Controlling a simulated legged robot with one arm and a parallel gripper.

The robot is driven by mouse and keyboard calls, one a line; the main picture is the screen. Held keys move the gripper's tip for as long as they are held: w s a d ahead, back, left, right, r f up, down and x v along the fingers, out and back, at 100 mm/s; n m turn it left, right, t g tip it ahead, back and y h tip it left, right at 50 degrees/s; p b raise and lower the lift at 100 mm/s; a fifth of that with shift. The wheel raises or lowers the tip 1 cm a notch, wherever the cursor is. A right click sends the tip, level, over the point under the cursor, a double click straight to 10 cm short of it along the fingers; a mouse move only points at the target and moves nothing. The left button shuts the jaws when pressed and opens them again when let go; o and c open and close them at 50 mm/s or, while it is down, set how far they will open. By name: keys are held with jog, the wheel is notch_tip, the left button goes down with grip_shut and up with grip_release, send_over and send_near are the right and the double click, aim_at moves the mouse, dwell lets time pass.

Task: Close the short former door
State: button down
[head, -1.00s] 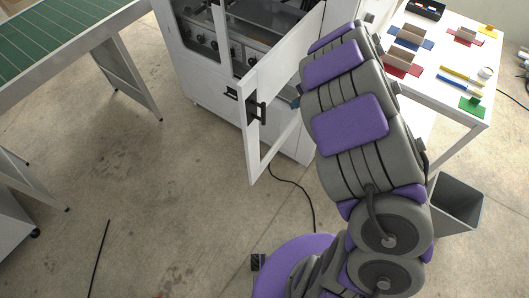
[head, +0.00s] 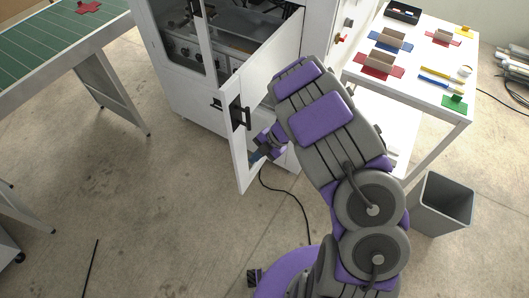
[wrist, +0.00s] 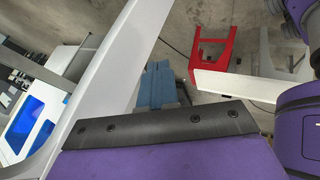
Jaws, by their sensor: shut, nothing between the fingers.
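The short former door (head: 236,150) is a white frame that stands open, swung out from the white box former (head: 165,70). A black handle (head: 240,117) sits near its outer edge. My gripper (head: 257,156) has blue fingers and is low beside the door's outer upright, within the outline of its frame. In the wrist view the blue fingers (wrist: 158,85) are shut together and empty, with white door frame bars (wrist: 125,65) to their left and right. I cannot tell whether the fingers touch the door. My arm hides part of the door's lower hinge side.
A white table (head: 440,105) with coloured parts stands at the right, and a grey bin (head: 443,203) is below it. A green-topped conveyor (head: 60,45) is at the left. A black cable (head: 300,205) lies on the floor. A red stool (wrist: 208,45) shows in the wrist view.

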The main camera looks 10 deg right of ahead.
aim_at(240, 159)
jog(key=shift+w+a+r, duration=0.1)
jog(key=shift+w+a, duration=0.4)
jog(key=shift+a, duration=0.15)
jog(key=shift+w+a+r, duration=0.1)
jog(key=shift+w+a, duration=0.35)
jog(key=shift+a, duration=0.2)
